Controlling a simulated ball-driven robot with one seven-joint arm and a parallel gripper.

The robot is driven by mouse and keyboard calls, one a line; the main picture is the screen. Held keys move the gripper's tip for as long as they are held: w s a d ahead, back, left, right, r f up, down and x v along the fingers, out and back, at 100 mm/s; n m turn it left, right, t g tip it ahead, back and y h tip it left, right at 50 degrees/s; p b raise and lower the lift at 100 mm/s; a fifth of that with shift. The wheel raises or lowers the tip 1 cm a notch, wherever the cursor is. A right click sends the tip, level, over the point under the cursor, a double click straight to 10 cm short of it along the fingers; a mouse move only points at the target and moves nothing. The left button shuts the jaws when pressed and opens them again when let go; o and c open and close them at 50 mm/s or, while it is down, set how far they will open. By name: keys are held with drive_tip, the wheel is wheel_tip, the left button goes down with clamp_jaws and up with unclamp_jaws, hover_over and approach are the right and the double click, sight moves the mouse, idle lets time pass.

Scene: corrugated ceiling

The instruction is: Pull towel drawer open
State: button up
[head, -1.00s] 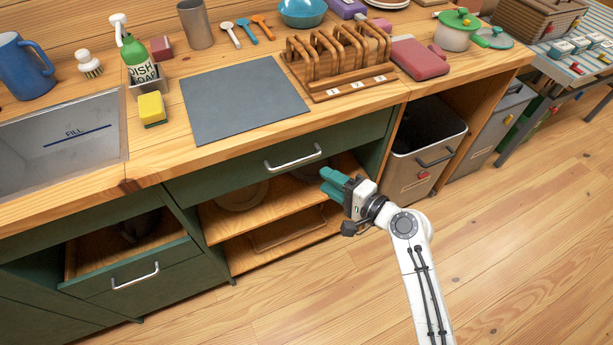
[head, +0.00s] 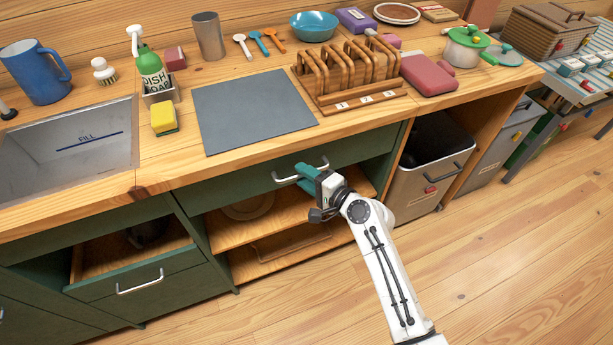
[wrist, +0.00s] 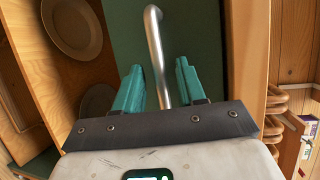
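A wide green drawer front (head: 235,186) with a silver bar handle (head: 284,179) is under the counter, closed. No label tells whether it is the towel drawer. My gripper (head: 303,170) is at this handle, its teal fingers pointing at the drawer. In the wrist view, the handle bar (wrist: 154,42) runs between the two spread fingers of my gripper (wrist: 158,80), with visible gaps on both sides. The gripper is open around the bar, not clamped on it. A second green drawer (head: 100,290) at lower left is partly pulled out; a dark object shows inside.
Open shelves (head: 262,230) with plates lie below the closed drawer. A grey bin (head: 425,185) stands right of it. The counter (head: 165,160) above holds a grey mat (head: 255,110) and a wooden rack (head: 350,80). The floor in front is clear.

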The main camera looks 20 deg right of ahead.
drive_tip(key=shift+c, duration=0.3)
clamp_jaws()
drive_tip(key=shift+s+f, duration=0.1)
drive_tip(key=shift+s, duration=0.05)
